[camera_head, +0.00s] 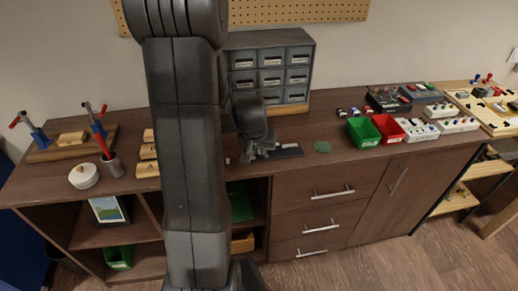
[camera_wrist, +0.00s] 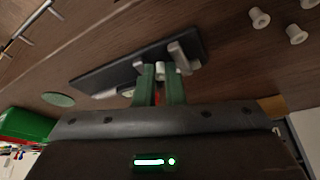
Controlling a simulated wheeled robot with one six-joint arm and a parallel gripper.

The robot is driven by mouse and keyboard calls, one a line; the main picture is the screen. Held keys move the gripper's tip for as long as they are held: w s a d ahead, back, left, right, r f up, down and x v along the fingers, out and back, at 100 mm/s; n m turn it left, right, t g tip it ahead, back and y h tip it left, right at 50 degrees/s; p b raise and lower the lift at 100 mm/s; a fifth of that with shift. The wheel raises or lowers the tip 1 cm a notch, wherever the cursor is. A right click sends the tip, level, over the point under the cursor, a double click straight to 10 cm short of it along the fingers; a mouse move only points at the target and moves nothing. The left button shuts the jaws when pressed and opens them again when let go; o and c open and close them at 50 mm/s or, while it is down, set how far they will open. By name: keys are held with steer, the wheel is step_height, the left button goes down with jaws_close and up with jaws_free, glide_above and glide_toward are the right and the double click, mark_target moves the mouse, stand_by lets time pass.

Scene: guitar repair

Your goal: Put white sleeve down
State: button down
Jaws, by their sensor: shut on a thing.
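My gripper (camera_wrist: 160,82) has two green fingers closed on a small white sleeve (camera_wrist: 167,67), which shows only in part at the fingertips. The sleeve is over or at the near edge of a dark grey plate (camera_wrist: 115,68) with upright grey blocks; I cannot tell if it touches the plate. In the head view the plate (camera_head: 290,152) lies on the wooden counter, and my gripper (camera_head: 258,150) is at its left end. Other white sleeves stand on the counter in the wrist view, one (camera_wrist: 260,18) and another (camera_wrist: 296,34) at upper right.
A green disc (camera_head: 322,147) lies right of the plate, then a green bin (camera_head: 362,133) and a red bin (camera_head: 388,130). A grey drawer cabinet (camera_head: 270,65) stands behind. Bare counter (camera_head: 325,112) lies between the cabinet and the bins.

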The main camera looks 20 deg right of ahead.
steer(key=shift+s+a+f+b, duration=0.1)
steer(key=shift+s+f+b, duration=0.15)
steer(key=shift+f+b, duration=0.1)
steer(key=c, duration=1.7)
jaws_free()
steer(key=shift+o, duration=0.9)
steer(key=shift+s+f, duration=0.2)
steer(key=shift+r, duration=0.1)
steer(key=shift+w+r+p, duration=0.2)
steer(key=shift+r+p, duration=0.35)
steer(key=shift+p, duration=0.3)
steer(key=v, duration=1.2)
steer(key=shift+w+r, duration=0.2)
